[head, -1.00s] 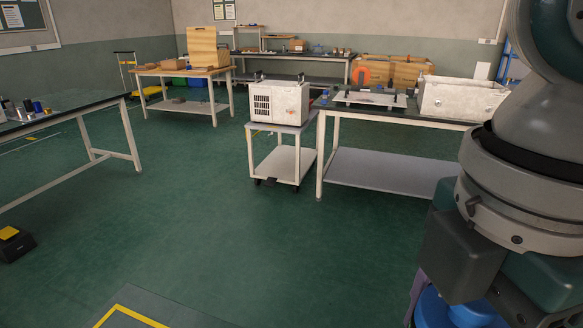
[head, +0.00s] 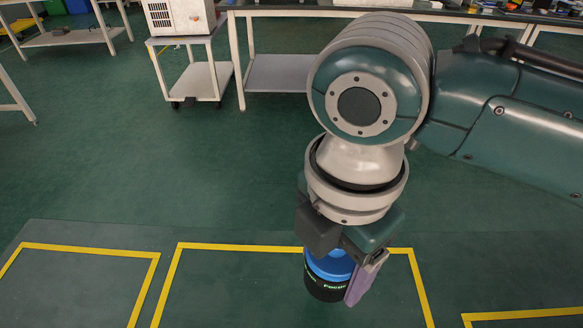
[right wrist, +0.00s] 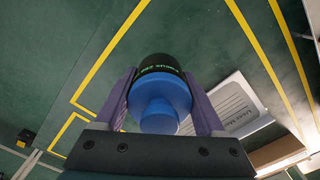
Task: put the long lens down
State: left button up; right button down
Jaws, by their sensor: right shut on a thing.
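The long lens (head: 323,287) is a black and blue cylinder with pale green lettering, low in the middle of the head view. My right gripper (head: 338,278) is shut on it, and one purple finger shows beside the lens. In the right wrist view the lens (right wrist: 161,100) sits between both purple fingers, its blue end towards the camera and its black end away. In the head view it overlaps the yellow-outlined middle bay (head: 220,247) on the floor. I cannot tell its exact height above the floor. My left gripper is not in view.
More yellow-outlined bays lie to the left (head: 90,250) and right (head: 520,314). A white cart (head: 193,80) and a workbench (head: 285,75) stand further back. The green floor between is clear. A white lettered panel (right wrist: 235,105) shows right of the lens in the right wrist view.

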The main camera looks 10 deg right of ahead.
aim_at(327, 287)
jog(key=shift+f+b, duration=0.8)
jog(key=shift+f, duration=2)
jog(key=shift+f, duration=0.15)
grip_release()
